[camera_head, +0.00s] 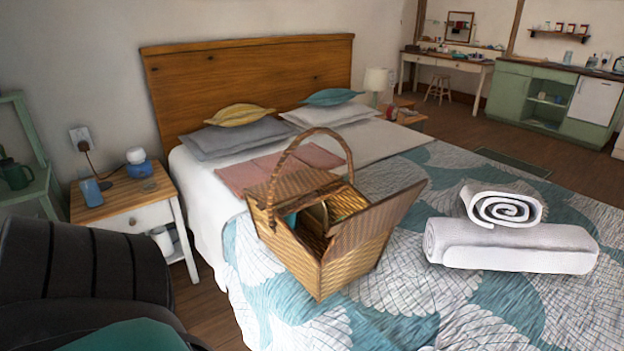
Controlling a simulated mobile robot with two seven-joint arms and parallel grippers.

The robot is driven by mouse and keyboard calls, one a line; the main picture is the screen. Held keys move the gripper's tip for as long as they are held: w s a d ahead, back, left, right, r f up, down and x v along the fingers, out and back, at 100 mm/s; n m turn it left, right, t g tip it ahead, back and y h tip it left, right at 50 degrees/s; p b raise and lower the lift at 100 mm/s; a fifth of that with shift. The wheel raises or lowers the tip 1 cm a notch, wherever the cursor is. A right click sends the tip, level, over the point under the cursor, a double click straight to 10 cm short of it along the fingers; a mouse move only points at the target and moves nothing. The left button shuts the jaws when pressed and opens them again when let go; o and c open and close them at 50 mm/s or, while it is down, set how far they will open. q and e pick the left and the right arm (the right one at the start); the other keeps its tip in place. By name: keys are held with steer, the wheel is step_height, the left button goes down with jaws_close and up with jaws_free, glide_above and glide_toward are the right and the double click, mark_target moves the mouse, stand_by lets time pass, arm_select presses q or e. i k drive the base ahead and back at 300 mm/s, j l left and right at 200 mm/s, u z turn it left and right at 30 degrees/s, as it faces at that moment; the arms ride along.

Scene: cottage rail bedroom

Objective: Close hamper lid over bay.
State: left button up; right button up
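A woven wicker hamper (326,268) stands on the bed, near the edge closest to me. A tall arched handle (287,152) rises over its middle. It has two lid flaps. The left flap (283,184) lies roughly flat over its side. The right flap (378,217) is raised and slants up and outward to the right, leaving that bay open. A teal item (291,218) shows in the hamper's opening; the rest of the contents is in shadow. Neither of my grippers is in view.
Rolled white towels (512,245) lie on the quilt (407,290) to the right of the hamper, with bare quilt between. A nightstand (120,203) with small items stands left of the bed. A dark ribbed shape and a teal patch cover the lower left corner.

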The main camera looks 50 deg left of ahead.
mark_target(352, 231)
steer(key=u, duration=1.35)
steer(key=i+j+u, duration=0.1)
steer(key=j+u, duration=0.25)
